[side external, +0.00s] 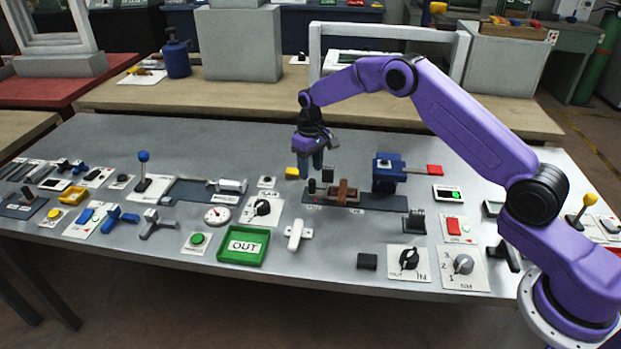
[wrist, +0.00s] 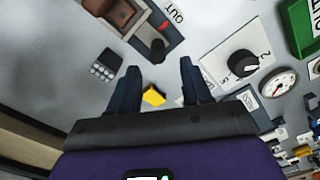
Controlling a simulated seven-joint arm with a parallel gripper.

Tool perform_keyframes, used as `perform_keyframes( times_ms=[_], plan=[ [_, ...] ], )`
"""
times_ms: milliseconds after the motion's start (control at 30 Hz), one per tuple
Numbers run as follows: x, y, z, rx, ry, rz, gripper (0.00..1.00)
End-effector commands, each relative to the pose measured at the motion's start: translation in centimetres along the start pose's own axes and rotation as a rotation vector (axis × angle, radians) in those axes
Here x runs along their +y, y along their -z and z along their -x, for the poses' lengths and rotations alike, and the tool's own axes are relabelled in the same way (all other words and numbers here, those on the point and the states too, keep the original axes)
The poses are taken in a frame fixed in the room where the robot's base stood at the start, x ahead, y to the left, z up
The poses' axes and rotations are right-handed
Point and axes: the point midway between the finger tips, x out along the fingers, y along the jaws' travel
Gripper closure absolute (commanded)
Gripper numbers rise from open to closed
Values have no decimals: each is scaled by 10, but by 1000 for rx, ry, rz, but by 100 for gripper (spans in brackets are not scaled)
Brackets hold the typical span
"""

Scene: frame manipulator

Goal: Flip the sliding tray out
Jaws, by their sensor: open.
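A brown tray-like piece (side external: 343,193) sits on a long dark base (side external: 385,202) near the middle of the table. In the wrist view the brown piece (wrist: 122,14) is at the top, partly cut off, beside a label reading OUT (wrist: 175,14). A short black post (side external: 312,187) stands at the left end of the base; it also shows in the wrist view (wrist: 157,51). My gripper (side external: 311,168) is open and empty, pointing down above the table behind the post. In the wrist view its fingers (wrist: 160,68) stand apart, with the post just beyond their tips.
A small yellow block (wrist: 153,96) shows between the fingers, lower down; it lies left of my gripper in the side view (side external: 292,172). A blue vise-like device (side external: 388,172) stands right of the brown piece. A dial (side external: 262,208) and a green OUT tray (side external: 242,262) are in front left.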

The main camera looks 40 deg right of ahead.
Motion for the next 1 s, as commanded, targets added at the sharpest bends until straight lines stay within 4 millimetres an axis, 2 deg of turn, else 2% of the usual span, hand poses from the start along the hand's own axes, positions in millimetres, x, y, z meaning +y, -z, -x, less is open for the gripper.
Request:
perform_keyframes(
  times_ms=[33, 300, 500, 700, 1000],
  plan=[
    [0, 1, 12, 5, 0, 1, 52],
    [-1, 1, 69, 6, 0, 1, 52],
    [-1, 1, 101, 5, 0, 2, 52],
    [-1, 1, 115, 4, 0, 1, 52],
    [-1, 0, 117, 3, 0, 1, 52]
  ],
)
